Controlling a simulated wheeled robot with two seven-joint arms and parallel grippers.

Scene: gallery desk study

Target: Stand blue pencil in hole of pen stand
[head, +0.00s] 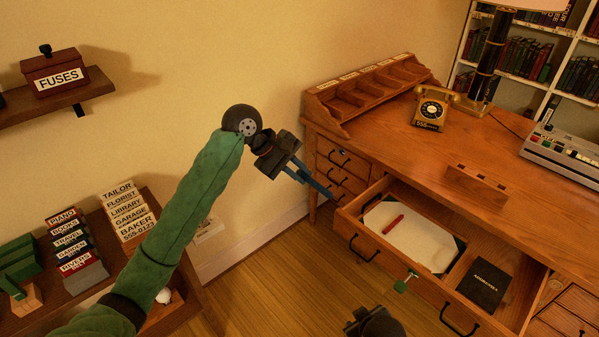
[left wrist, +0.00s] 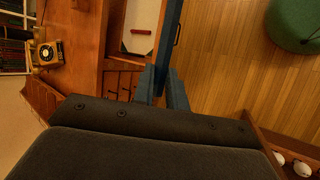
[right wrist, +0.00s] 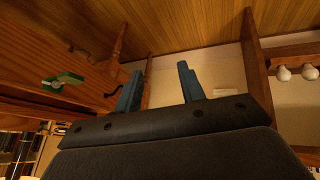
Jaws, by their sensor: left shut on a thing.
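My left gripper (head: 308,177) is above the floor, left of the open desk drawer. It is shut on the blue pencil (left wrist: 171,38), which shows in the left wrist view as a long blue stick running out past the fingers (left wrist: 162,76). The pen stand (head: 477,186) is a wooden block with notches or holes along its top, on the desk, well to the right of my left gripper. My right gripper (right wrist: 160,82) has its blue fingers apart with nothing between them, low in front of the desk.
The open drawer (head: 388,247) holds a white pad (head: 415,240), a red pencil-like stick (head: 393,224) and a black book (head: 484,284). A green-handled key-like piece (head: 405,282) is at its front. A telephone (head: 432,108), lamp (head: 488,60) and wooden organizer (head: 372,93) stand on the desk (head: 520,165).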

